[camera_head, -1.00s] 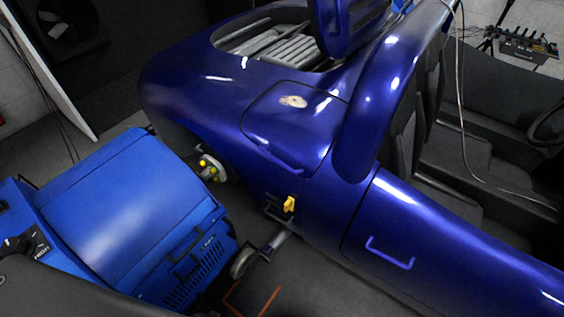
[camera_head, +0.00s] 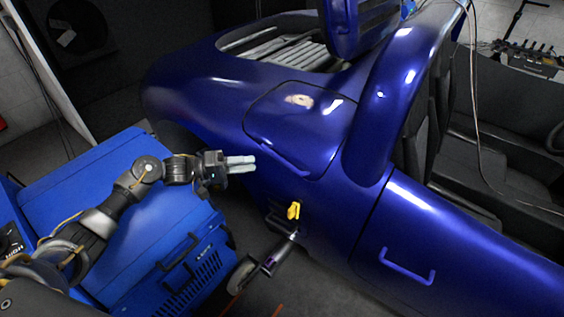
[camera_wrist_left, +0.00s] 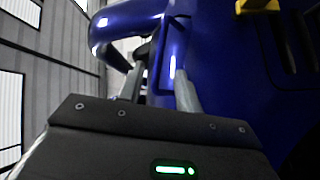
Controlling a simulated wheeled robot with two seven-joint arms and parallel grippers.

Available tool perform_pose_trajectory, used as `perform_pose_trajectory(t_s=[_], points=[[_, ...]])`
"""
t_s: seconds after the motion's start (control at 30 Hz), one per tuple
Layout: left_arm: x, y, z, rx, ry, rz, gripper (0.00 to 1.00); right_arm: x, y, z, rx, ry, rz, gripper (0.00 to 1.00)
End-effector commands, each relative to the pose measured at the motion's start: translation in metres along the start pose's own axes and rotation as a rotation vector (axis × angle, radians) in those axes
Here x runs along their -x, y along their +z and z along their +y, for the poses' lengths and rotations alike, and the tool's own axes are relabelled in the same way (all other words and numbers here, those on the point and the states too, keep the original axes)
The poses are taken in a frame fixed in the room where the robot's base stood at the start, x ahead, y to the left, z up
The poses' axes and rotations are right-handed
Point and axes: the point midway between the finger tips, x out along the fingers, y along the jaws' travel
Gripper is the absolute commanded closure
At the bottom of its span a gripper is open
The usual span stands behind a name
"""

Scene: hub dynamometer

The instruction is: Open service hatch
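The service hatch (camera_head: 300,115) appears to be the closed, outlined panel on the rear flank of the dark blue car, with a round light mark on it. A blue bar handle (camera_head: 285,160) runs along its lower edge. My left gripper (camera_head: 254,164) is just left of this handle, apart from it in the head view, with its fingers pointing right. In the left wrist view its two fingers (camera_wrist_left: 158,84) stand apart with blue bodywork beyond them; I cannot tell whether anything is between the tips. My right gripper is not in view.
A yellow latch-like part (camera_head: 293,211) sits on the car's side below the hatch. A second blue handle (camera_head: 407,266) is on the door. A blue machine (camera_head: 90,165) stands close under my left arm. An open lid (camera_head: 352,25) rises at the car's rear.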

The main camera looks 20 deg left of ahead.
Motion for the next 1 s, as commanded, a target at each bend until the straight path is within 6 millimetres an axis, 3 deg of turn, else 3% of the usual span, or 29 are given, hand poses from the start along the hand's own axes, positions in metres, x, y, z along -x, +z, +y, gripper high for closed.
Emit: perform_pose_trajectory(t_s=[0.17,0.6,0.8,1.0], points=[[-0.015,0.0,0.0,0.0,0.001,0.001,0.66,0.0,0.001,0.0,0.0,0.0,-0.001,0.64],[-0.091,0.0,-0.001,-0.001,0.0,0.003,0.66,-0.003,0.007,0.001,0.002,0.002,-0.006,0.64],[-0.106,0.0,-0.002,-0.002,-0.002,0.003,0.66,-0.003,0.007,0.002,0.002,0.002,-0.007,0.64],[-0.108,0.0,-0.002,-0.002,-0.003,0.003,0.66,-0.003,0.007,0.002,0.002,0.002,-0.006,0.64]])
